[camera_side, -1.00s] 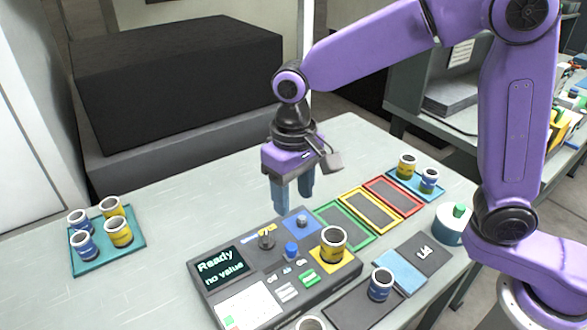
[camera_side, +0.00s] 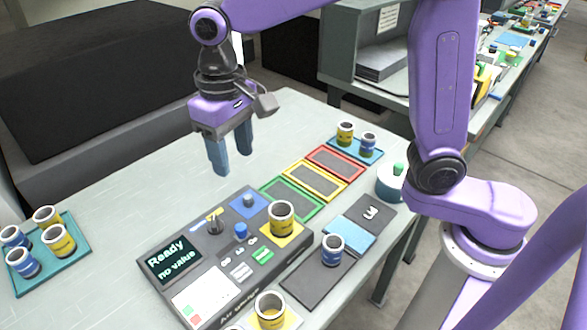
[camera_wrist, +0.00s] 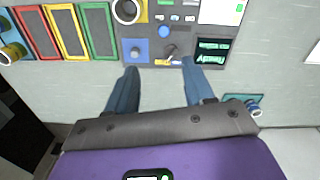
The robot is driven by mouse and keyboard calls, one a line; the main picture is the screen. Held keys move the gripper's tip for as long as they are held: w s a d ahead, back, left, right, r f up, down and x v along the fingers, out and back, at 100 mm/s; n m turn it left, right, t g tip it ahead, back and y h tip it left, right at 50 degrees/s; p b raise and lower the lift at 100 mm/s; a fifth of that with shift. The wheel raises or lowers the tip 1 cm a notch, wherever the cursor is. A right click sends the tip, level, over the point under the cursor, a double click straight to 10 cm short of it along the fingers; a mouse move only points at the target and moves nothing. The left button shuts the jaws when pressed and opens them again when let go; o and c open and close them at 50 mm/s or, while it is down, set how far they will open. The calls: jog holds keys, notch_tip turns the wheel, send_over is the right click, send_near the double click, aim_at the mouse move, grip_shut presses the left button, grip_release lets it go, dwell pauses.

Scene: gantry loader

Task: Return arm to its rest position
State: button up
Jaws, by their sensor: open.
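My gripper (camera_side: 232,157) is open and empty, fingers pointing down, above the table (camera_side: 120,205) behind the control device (camera_side: 215,250). In the wrist view its two blue fingers (camera_wrist: 155,92) are spread apart with bare table between them. The device's screen reads "Ready, no value". A yellow-banded cup (camera_side: 281,219) stands on the device's yellow pad. The arm is raised, with its forearm running off the top of the side view.
A teal tray (camera_side: 84,262) with several cups is at the left. Green, yellow and red frames (camera_side: 335,161) lead to a blue tray (camera_side: 372,156) with two cups. A blue-banded cup (camera_side: 332,249) stands on a dark mat (camera_side: 300,285). A large black box (camera_side: 110,70) is behind.

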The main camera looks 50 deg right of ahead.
jog(key=s+d+f+n, duration=0.3)
jog(key=s+d+n, duration=0.2)
jog(key=s+d, duration=0.5)
jog(key=s+d+f+n, duration=0.3)
jog(key=s+d+n, duration=0.2)
jog(key=s+d, duration=0.5)
jog(key=shift+s+d, duration=0.25)
jog(key=shift+s, duration=0.45)
dwell(2.5)
